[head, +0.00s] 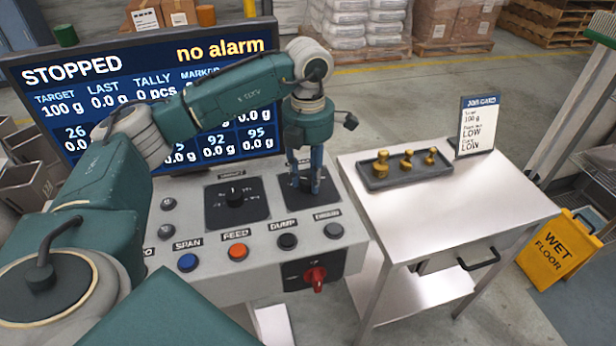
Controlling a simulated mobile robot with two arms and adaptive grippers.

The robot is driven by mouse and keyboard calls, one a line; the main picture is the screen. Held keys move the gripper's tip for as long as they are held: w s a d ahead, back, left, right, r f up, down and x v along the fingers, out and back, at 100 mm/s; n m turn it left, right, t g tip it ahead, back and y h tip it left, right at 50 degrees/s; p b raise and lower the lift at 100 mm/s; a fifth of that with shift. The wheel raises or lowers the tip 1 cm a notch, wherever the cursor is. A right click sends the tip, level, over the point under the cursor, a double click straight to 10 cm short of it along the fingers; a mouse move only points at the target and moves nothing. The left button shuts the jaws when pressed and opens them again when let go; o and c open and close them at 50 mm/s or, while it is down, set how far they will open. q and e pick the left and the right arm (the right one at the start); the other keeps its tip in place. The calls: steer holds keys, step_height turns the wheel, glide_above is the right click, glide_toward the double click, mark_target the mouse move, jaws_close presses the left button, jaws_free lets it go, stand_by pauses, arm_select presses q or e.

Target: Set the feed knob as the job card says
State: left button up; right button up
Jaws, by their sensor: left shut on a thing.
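The grey control panel (214,277) stands in front of me. A black knob (235,193) sits on the left dial plate, its pointer and markings too small to read. My left gripper (305,190) points down over the right dial plate (330,193) and is shut on the knob there. The fingers hide that knob, its pointer and its label. The job card (477,125) stands upright on the steel table; it shows 100 g and LOW on two lines. The screen (110,62) reads STOPPED, no alarm, target 100 g. My right gripper is not in view.
Blue SPAN (188,262), orange FEED (238,252) and black DUMP (287,242) buttons line the panel front, with a red switch (315,276) below. A tray (408,177) of brass weights lies on the table (455,212). A yellow wet-floor sign (560,248) stands right.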

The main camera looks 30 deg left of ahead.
mark_target(308, 179)
arm_select(q)
steer(key=shift+w+r+n, duration=0.1)
steer(key=shift+n, duration=0.3)
steer(key=o, duration=1.2)
steer(key=shift+c, duration=0.2)
step_height(308, 179, up, 12)
